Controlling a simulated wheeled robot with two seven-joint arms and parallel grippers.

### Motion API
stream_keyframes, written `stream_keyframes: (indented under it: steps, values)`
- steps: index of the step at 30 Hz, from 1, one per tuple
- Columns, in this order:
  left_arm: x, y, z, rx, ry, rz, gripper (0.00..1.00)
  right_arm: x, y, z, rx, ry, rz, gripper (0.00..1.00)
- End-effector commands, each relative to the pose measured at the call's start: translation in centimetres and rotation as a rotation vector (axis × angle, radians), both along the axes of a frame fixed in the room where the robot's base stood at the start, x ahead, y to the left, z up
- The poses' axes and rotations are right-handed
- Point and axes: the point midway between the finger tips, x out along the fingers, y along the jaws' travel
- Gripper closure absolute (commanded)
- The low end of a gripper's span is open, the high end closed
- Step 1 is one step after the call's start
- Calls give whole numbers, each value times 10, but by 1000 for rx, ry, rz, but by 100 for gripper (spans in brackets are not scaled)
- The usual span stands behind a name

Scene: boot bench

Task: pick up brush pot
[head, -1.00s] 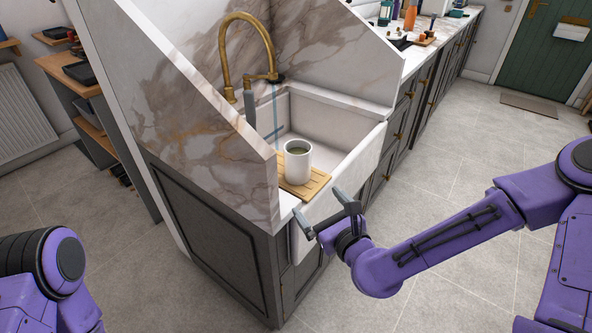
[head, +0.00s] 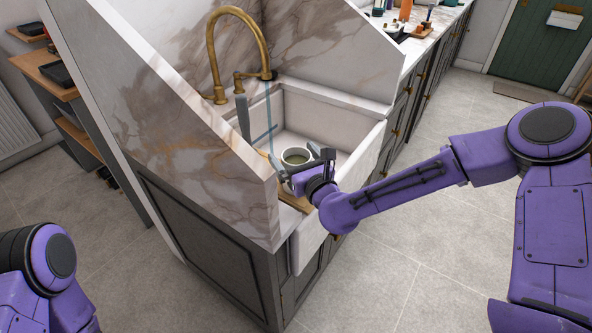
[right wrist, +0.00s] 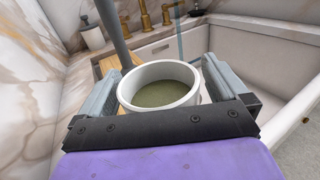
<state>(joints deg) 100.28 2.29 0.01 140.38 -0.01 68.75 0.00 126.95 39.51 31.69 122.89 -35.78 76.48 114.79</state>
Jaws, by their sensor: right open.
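The brush pot is a white cylindrical pot (head: 296,156) with greenish-brown contents, standing upright on a wooden board at the sink. In the right wrist view the pot (right wrist: 159,72) sits between the two fingers, its rim fully visible. My right gripper (head: 302,167) is at the pot, open, with one finger on each side of it. The right wrist view shows the fingers (right wrist: 156,92) apart; I cannot tell if either touches the pot. Its lower part is hidden by the gripper. Of my left arm only a part shows at the lower left; its gripper is out of view.
The wooden board (head: 295,202) lies across the white sink (head: 366,157). A brass tap (head: 211,58) rises behind it, and marble panels (head: 185,135) stand close on the left. Open floor (head: 400,250) lies at the right.

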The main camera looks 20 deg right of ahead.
Motion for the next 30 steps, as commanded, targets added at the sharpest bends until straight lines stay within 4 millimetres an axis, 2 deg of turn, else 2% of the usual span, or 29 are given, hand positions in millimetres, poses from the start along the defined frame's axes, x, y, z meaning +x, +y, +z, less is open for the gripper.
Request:
stream_keyframes:
  steps: [3,8,9,14,15,16,25,30]
  values:
    - [0,0,2,0,0,0,41,9,3,0,1,1,2,0]
    - [0,0,1,0,0,0,41,10,3,-1,1,1,2,0]
    - [0,0,1,0,0,0,41,10,3,-1,1,1,2,3]
    - [0,0,1,0,0,0,41,10,3,-1,1,1,1,55]
    - [0,0,1,0,0,0,41,10,3,-1,1,1,1,68]
    - [0,0,1,0,0,0,41,10,3,-1,1,1,1,75]
    - [0,0,2,0,0,0,41,10,3,4,1,-3,1,75]
    - [0,0,4,0,0,0,41,10,2,24,2,-5,1,75]
